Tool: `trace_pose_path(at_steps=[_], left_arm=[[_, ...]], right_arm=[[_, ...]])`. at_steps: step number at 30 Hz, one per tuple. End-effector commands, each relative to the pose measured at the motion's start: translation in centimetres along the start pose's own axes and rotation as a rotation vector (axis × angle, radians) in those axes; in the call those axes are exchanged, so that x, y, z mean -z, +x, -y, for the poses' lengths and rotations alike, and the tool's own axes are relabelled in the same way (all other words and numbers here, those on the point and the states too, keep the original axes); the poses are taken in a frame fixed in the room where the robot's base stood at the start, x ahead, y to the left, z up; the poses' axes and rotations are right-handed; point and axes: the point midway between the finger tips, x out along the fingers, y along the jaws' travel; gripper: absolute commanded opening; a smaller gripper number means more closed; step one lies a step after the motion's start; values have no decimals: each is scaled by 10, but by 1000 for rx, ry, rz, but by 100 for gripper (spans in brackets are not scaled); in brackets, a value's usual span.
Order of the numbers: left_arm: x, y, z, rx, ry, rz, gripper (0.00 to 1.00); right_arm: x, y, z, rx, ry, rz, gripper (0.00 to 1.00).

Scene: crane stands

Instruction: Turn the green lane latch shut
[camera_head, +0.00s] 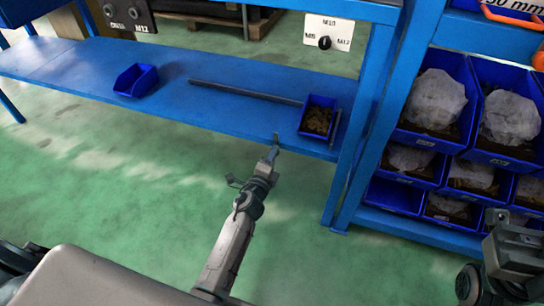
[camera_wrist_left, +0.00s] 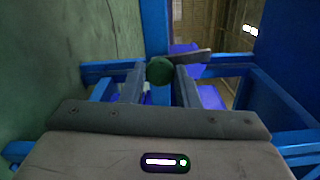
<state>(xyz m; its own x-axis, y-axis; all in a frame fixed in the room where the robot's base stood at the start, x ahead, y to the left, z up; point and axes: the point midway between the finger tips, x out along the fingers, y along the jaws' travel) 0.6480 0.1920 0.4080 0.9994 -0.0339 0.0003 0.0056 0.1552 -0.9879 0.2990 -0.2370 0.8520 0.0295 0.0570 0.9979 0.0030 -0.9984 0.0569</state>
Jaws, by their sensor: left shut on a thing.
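In the left wrist view, the green latch (camera_wrist_left: 159,71) shows a round green knob between the two fingers of my left gripper (camera_wrist_left: 160,84). A dark flat bar (camera_wrist_left: 193,57) sticks out from behind the knob to the right. In the head view, my left gripper (camera_head: 273,151) is at the front edge of the blue shelf (camera_head: 225,119). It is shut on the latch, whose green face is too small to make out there. My right gripper (camera_head: 512,243) is at the lower right, away from the shelf, and its fingers are unclear.
A blue bin with brown parts (camera_head: 318,119) stands on the shelf, right of my left gripper. An empty blue bin (camera_head: 136,79) and a long dark rail (camera_head: 246,92) are further left. A blue rack with filled bins (camera_head: 433,100) stands at right. Green floor is clear in front.

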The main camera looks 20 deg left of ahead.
Motion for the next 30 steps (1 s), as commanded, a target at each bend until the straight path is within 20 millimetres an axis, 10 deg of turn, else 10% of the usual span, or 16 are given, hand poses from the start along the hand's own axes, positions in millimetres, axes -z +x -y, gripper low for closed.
trace_pose_path(at_steps=[4,5,8,19,30], left_arm=[[1,-1,-2,-2,-2,-1,5],[1,-1,-2,-2,-2,-1,34],[1,-1,-1,-2,-2,-1,50],[0,-7,-1,-2,-1,-1,50],[1,-75,-2,-3,-3,-1,50]], right_arm=[[0,-1,0,0,0,3,0],[0,-1,0,0,0,4,0],[0,-1,0,0,0,5,0],[0,0,0,1,1,5,0],[0,1,0,8,3,2,0]])
